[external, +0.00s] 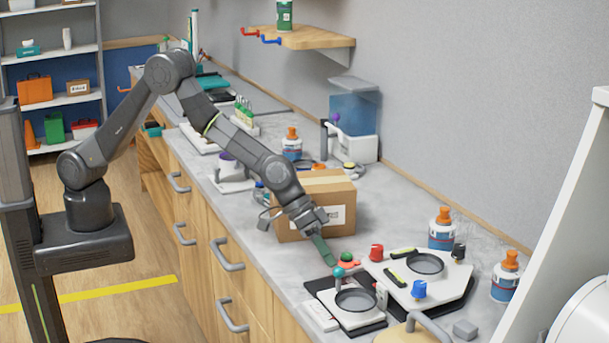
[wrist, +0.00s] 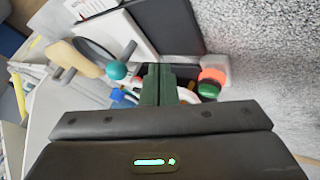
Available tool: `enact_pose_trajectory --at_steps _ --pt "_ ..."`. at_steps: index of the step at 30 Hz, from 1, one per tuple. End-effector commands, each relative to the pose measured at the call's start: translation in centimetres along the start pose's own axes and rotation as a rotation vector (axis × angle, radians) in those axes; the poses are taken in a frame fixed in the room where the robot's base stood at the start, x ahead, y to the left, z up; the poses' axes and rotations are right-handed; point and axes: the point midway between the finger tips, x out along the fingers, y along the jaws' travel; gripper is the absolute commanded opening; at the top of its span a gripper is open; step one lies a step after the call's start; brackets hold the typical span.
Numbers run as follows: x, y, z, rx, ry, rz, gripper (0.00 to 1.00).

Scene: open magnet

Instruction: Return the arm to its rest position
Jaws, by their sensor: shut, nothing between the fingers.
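My arm (external: 245,150) reaches out over the grey counter (external: 240,213), bent at the elbow and sloping down to the right. My gripper (external: 326,252) points down just above the counter, in front of the cardboard box. Its green fingers are together with nothing between them, and they also show in the wrist view (wrist: 158,84). The fingertips are close to a teal ball knob (external: 338,272) and a green button on a red base (external: 347,258). In the wrist view the teal knob (wrist: 117,70) is left of the fingers and the green button (wrist: 208,90) is right.
The cardboard box (external: 345,195) stands right behind my gripper. A white plate with a black ring (external: 356,318) and a white board with knobs (external: 440,294) lie nearby. Orange-capped bottles (external: 441,232) stand at the wall. A wooden shelf (external: 300,40) is higher up.

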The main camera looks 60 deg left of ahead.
Motion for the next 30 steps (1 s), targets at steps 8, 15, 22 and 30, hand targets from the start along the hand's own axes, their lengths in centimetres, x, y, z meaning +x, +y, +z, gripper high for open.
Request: enact_pose_trajectory --at_steps 8,15,22,30 --pt "0.1 0.8 -0.1 0.001 -0.001 0.000 0.00" --pt "0.2 0.8 0.0 0.001 0.000 0.000 0.00" --pt "0.2 0.6 0.0 0.000 0.000 0.000 0.00" --pt "-0.4 -0.5 0.1 -0.001 0.001 0.000 0.00"
